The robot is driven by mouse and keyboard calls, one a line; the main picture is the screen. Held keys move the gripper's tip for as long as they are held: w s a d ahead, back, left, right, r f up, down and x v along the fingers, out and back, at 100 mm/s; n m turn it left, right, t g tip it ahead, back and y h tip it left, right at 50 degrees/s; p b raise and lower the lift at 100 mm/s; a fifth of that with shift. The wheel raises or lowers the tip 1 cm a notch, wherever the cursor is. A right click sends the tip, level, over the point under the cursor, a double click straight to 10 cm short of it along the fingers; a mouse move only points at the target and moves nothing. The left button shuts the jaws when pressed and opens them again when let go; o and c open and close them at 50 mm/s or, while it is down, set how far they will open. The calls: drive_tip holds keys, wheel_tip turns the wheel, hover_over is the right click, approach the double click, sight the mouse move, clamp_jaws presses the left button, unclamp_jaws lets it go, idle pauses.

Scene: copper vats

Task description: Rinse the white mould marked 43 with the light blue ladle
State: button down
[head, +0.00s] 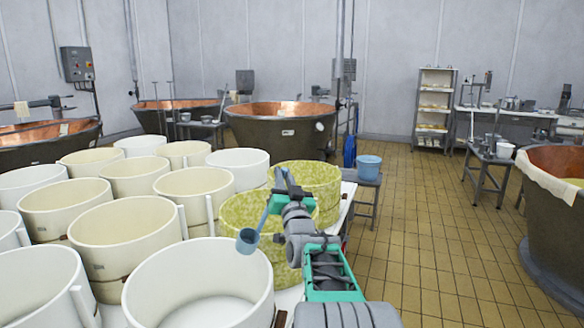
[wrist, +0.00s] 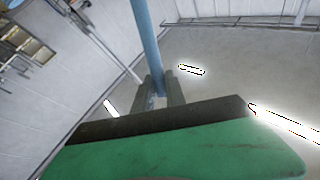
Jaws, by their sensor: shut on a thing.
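My gripper (head: 279,180) is shut on the handle of the light blue ladle (head: 247,241). The wrist view shows the blue handle (wrist: 147,45) between the two grey fingers (wrist: 160,90). The ladle hangs tilted, its cup low and left of the gripper, appearing by the far right rim of a large white mould (head: 150,290) in front. I cannot tell whether the cup is over that mould or holds liquid. Other white moulds (head: 238,158) stand farther back and at the left. No number 43 is readable on any mould.
Several cream moulds (head: 125,240) crowd the table. Two mottled yellow-green moulds (head: 322,185) stand close by my arm. A light blue bucket (head: 368,168) sits on a small stand to the right.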

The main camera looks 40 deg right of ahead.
drive_tip(key=w+a+r+n+g+y+p, duration=0.1)
drive_tip(key=w+r+p, duration=0.6)
drive_tip(key=p, duration=1.4)
wheel_tip(320, 180, up, 3)
drive_tip(key=n+g+y, duration=0.1)
drive_tip(key=n+g, duration=0.1)
drive_tip(key=shift+w+a+f+n+g+y+p, duration=0.15)
drive_tip(key=shift+w+a+n+g+y+p, duration=0.15)
drive_tip(key=shift+w+a, duration=0.1)
